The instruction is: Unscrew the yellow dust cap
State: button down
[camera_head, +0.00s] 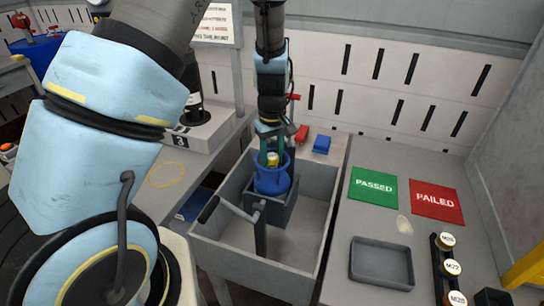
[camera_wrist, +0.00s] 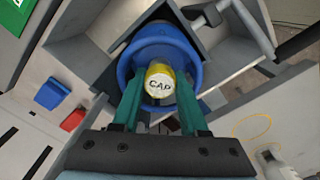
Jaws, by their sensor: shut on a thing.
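The yellow dust cap (camera_wrist: 160,82), with a white top marked "CAP", sits inside the blue ring-shaped collar of the cylinder (camera_wrist: 184,45). In the head view the yellow cap (camera_head: 272,159) shows small at the top of the blue cylinder (camera_head: 271,181), which stands upright in a grey holder (camera_head: 285,211). My gripper (camera_wrist: 160,100) comes down from above with its two green fingers on either side of the cap, shut on it. The fingertips are partly hidden by the cap and collar. In the head view my gripper (camera_head: 271,150) is over the cylinder's top.
The holder stands in a grey bin (camera_head: 312,223) with a lever handle (camera_head: 230,210). A red block (camera_head: 301,134) and a blue block (camera_head: 322,144) lie behind. At right are a green PASSED mat (camera_head: 373,188), a red FAILED mat (camera_head: 435,202), a grey tray (camera_head: 381,264) and a rack of labelled caps (camera_head: 452,267).

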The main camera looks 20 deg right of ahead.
jog(key=c, duration=0.5)
grip_release()
jog(key=shift+r+p, duration=1.1)
jog(key=shift+r, duration=0.2)
jog(key=shift+f, duration=0.15)
jog(key=shift+f+b, duration=0.9)
jog(key=shift+f, duration=0.35)
jog(key=shift+r, duration=0.1)
